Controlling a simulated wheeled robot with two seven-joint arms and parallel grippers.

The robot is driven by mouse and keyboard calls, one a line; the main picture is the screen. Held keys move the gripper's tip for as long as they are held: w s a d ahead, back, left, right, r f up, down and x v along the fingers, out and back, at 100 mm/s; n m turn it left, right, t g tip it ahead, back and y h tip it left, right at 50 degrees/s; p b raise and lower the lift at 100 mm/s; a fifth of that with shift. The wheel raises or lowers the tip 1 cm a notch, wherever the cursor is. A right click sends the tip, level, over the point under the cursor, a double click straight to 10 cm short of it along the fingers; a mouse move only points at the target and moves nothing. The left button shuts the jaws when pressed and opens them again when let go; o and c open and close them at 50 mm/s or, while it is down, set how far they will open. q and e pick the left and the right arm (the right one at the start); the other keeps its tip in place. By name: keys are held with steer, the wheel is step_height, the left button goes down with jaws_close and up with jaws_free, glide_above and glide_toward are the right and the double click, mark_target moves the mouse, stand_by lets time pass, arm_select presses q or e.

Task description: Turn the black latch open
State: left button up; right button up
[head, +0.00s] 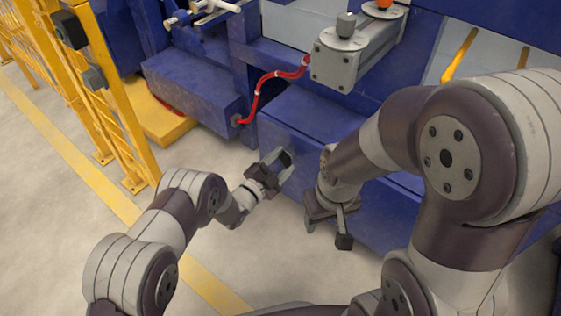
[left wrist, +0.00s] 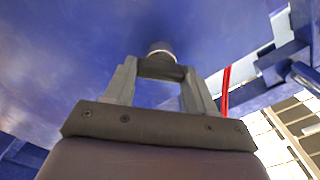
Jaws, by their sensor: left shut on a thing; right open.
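The black latch (head: 285,158) is on the front face of the blue machine, at the left end of its low blue box. My left gripper (head: 278,164) is at that face with its fingers on either side of the latch, shut on it. In the left wrist view the dark latch (left wrist: 161,69) lies between the fingertips, with a pale round piece (left wrist: 161,50) behind it against the blue panel. The fingers partly hide the latch, so its exact angle is hard to tell. My right gripper (head: 327,229) is open and empty, pointing down in front of the blue box, right of the left gripper.
The blue box (head: 305,123) extends right behind my right arm. A red hose (head: 272,80) runs above it to a grey block (head: 345,60). A yellow fence (head: 88,80) stands at the left. The concrete floor (head: 60,190) is clear at the left.

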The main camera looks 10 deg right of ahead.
arm_select(q)
steer(key=m, duration=0.4)
steer(key=shift+f+m, duration=0.15)
steer(key=shift+m, duration=1.95)
steer(key=o, duration=1)
steer(key=shift+o, duration=0.2)
